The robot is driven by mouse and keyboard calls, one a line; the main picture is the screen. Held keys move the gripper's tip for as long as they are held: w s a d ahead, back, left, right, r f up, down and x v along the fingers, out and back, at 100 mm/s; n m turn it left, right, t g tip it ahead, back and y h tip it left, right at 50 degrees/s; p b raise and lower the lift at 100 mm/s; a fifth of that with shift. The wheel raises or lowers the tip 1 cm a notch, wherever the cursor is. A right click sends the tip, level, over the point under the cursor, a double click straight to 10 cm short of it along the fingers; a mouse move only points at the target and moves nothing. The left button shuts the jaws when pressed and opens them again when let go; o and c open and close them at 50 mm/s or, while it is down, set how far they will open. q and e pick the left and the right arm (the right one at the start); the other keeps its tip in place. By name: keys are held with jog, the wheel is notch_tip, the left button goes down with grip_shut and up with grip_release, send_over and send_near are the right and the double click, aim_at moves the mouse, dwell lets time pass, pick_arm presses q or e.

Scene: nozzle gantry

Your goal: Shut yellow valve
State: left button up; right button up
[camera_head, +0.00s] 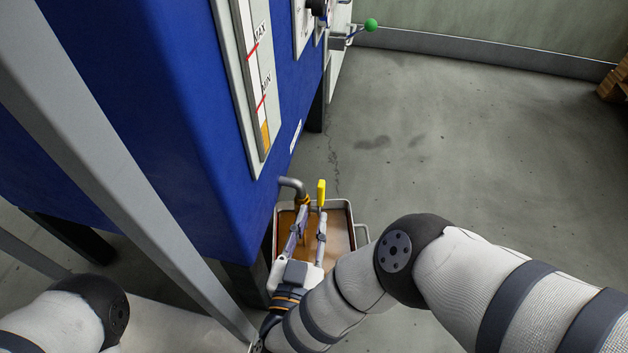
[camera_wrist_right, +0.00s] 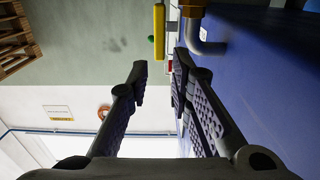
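The yellow valve handle (camera_head: 321,193) shows just beyond my right gripper's fingertips, beside a grey bent pipe (camera_head: 293,184) at the blue tank's lower corner. In the right wrist view the yellow handle (camera_wrist_right: 159,30) lies ahead of the gap between the fingers, next to the brass valve body (camera_wrist_right: 191,8). My right gripper (camera_head: 311,212) is open, with nothing between its fingers; it shows in the wrist view too (camera_wrist_right: 160,72). The handle looks clear of both fingers. My left arm is at the lower left, and its gripper is out of frame.
A metal tray (camera_head: 349,212) with brown liquid stands under the pipe. The blue tank (camera_head: 215,150) and a grey frame post (camera_head: 120,165) are close on the left. A green-knobbed lever (camera_head: 371,25) sits higher up. The floor at right is open.

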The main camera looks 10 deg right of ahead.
aim_at(321, 194)
jog(key=b+x, duration=0.1)
jog(key=x, duration=0.1)
jog(key=b+x, duration=0.1)
jog(key=x, duration=0.4)
jog(key=shift+w+d+f+b, duration=0.2)
jog(key=shift+w+f+b, duration=0.1)
jog(key=shift+b, duration=0.1)
jog(key=shift+w+d+r, duration=0.15)
jog(key=shift+w, duration=0.4)
pick_arm(q)
jog(key=shift+s+f+g, duration=0.15)
jog(key=shift+s+f, duration=0.05)
jog(key=shift+f, duration=0.55)
jog(key=shift+s+f+g, duration=0.15)
jog(key=shift+s+f, duration=0.05)
jog(key=shift+f, duration=0.55)
pick_arm(e)
grip_shut()
